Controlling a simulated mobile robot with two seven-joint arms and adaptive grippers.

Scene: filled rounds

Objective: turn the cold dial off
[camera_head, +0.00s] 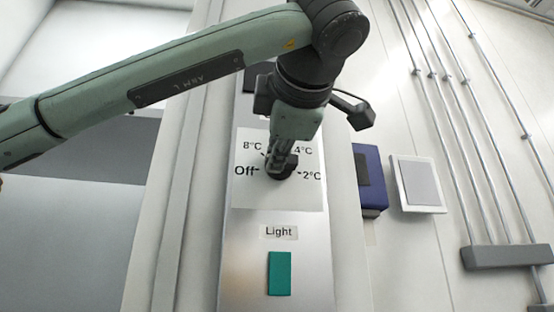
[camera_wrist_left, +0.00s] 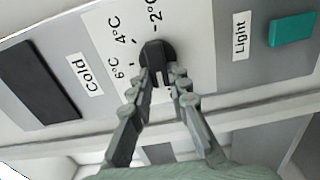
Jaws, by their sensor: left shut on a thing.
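The cold dial (camera_wrist_left: 157,55) is a black round knob on a white scale plate (camera_head: 245,201) with marks for Off, 2°C, 4°C and warmer settings. In the head view it is mostly covered by my left gripper (camera_head: 279,168). In the wrist view my left gripper (camera_wrist_left: 165,82) has its two fingers on either side of the dial's near part, shut on it. A white mark on the dial shows between the fingertips, at the bottom of the knob, toward the side where Off lies. The Off label (camera_head: 245,170) is clear in the head view but hidden in the wrist view.
A green light switch (camera_head: 280,273) sits below the dial under a Light label (camera_head: 279,232). A dark panel (camera_wrist_left: 35,80) lies beyond the Cold label. A blue box (camera_head: 369,180) and a framed grey plate (camera_head: 418,184) are on the wall to the right.

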